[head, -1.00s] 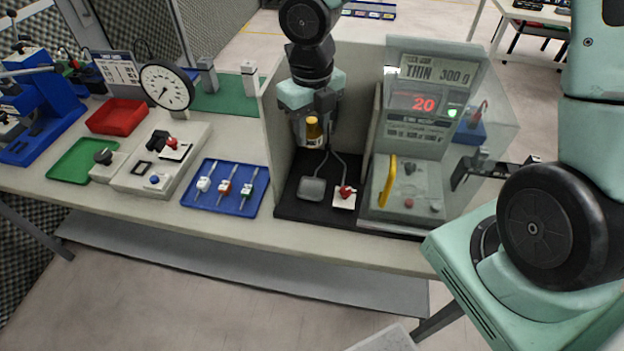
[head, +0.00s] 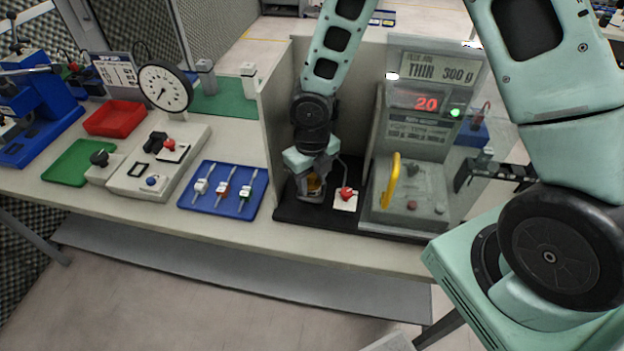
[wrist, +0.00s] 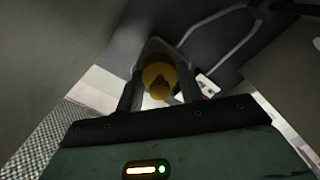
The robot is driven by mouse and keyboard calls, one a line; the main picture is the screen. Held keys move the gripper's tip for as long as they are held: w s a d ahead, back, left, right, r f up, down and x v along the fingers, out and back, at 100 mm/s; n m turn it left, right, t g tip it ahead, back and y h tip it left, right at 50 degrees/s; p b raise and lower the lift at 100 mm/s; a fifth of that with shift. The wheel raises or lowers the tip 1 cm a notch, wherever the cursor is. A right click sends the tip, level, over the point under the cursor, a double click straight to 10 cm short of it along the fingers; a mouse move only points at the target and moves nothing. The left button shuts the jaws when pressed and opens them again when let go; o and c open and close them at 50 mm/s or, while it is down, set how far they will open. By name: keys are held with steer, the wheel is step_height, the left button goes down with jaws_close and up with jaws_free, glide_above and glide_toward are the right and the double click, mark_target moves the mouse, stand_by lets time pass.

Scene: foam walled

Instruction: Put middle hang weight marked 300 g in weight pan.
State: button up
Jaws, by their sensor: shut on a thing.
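My gripper (head: 314,184) is shut on a brass-coloured weight (head: 314,182), low inside the walled bay. In the wrist view, the weight (wrist: 158,78) sits between my two fingers (wrist: 160,95), with its knob toward the camera. No marking on it is legible. The grey weight pan (head: 310,198) is directly under my gripper, mostly hidden by it. The pan (wrist: 153,46) also shows just behind the weight in the wrist view. I cannot tell whether the weight touches the pan.
A red knob on a white plate (head: 345,198) is close right of the pan. Bay walls (head: 280,130) stand around my gripper. The clear-shielded machine (head: 415,150), with a yellow handle (head: 391,180), is to the right. A blue tray (head: 223,190) with three small tools lies left.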

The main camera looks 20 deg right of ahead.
mark_target(312, 175)
steer(key=shift+f+b, duration=0.35)
steer(key=shift+f, duration=0.2)
steer(key=o, duration=1.3)
step_height(312, 175, up, 12)
steer(key=shift+r+p, duration=0.1)
steer(key=shift+p, duration=1.15)
steer(key=s+a+r+m, duration=0.2)
steer(key=s+m, duration=0.4)
steer(key=m, duration=0.4)
steer(key=s+a+r+m, duration=0.2)
steer(key=s+r+m, duration=0.3)
steer(key=m, duration=0.5)
steer(key=s+a+r+m, duration=0.2)
steer(key=s+r+m, duration=0.2)
steer(key=s+m, duration=0.5)
steer(key=shift+a+m+y, duration=0.15)
steer(key=shift+m+y, duration=0.15)
steer(key=shift+m, duration=0.7)
